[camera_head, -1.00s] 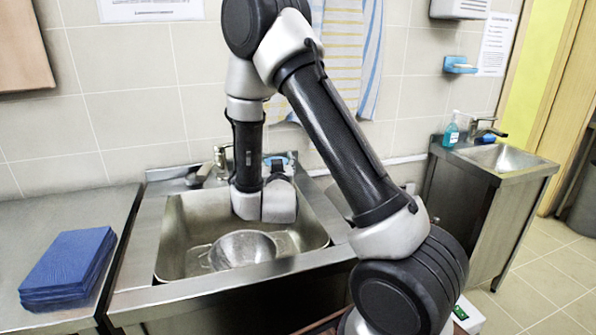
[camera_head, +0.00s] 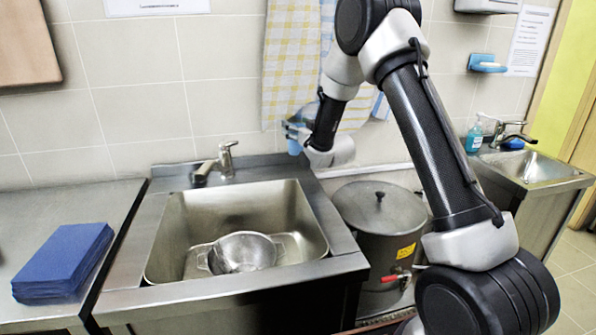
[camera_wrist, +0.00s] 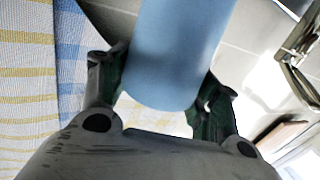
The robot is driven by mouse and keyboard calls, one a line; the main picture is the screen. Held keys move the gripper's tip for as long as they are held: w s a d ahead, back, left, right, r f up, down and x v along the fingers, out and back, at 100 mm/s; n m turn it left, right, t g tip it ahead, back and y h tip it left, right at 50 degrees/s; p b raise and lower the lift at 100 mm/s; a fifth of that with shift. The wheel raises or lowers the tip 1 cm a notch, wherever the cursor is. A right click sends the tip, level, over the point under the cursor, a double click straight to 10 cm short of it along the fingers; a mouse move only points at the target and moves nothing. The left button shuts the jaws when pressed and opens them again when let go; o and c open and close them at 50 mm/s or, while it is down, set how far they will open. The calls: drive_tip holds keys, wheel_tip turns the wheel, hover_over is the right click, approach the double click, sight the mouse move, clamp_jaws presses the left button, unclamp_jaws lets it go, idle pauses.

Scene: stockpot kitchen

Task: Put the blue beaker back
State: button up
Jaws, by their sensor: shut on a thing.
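The blue beaker (camera_wrist: 176,48) fills the upper middle of the wrist view, between the two fingers of my gripper (camera_wrist: 162,88). The gripper is shut on it. In the head view the gripper (camera_head: 299,130) is up near the wall, above the back right corner of the sink. A small part of the blue beaker (camera_head: 293,146) shows there, mostly hidden by the gripper.
A metal colander (camera_head: 243,252) lies in the sink (camera_head: 180,235) below a tap (camera_head: 226,158). A lidded stockpot (camera_head: 380,215) stands right of the sink. Blue folded cloths (camera_head: 63,262) lie on the left counter. Checked towels (camera_head: 290,70) hang on the wall behind the gripper.

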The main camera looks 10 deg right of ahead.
drive_tip(key=w, duration=0.1)
drive_tip(key=w+r+n+y, duration=0.1)
drive_tip(key=w, duration=0.1)
drive_tip(key=shift+a+r+g+y, duration=0.15)
drive_tip(key=shift+a+g+y, duration=0.1)
drive_tip(key=shift+g+y, duration=0.15)
drive_tip(key=shift+w+n+y, duration=0.2)
drive_tip(key=shift+n+y, duration=0.1)
drive_tip(key=f, duration=0.9)
drive_tip(key=shift+w+a+f, duration=0.1)
drive_tip(key=shift+a+f, duration=0.1)
drive_tip(key=shift+f, duration=0.15)
drive_tip(key=shift+f, duration=0.1)
drive_tip(key=o, duration=1)
drive_tip(key=shift+c, duration=0.2)
